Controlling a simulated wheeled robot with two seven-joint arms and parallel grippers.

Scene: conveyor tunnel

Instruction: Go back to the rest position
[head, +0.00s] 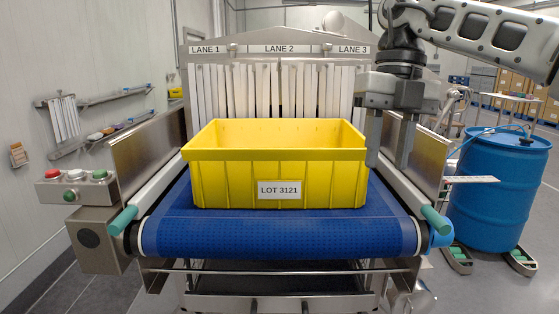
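My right gripper (390,158) comes in from the upper right and points down. Its two fingers are apart with nothing seen held between them. It is at the right side of the yellow crate (230,180), its left finger close to the crate's right rim; I cannot tell if they touch. The crate sits upright on the blue conveyor belt (280,235), with a white label "LOT 3121" on its front. Its inside floor is hidden by the front wall. My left gripper is not in view.
A strip curtain (280,92) under the lane signs stands behind the crate. Metal side guards (150,150) flank the belt. A button box (76,188) is at the left. A blue drum (500,190) stands at the right, below my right arm.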

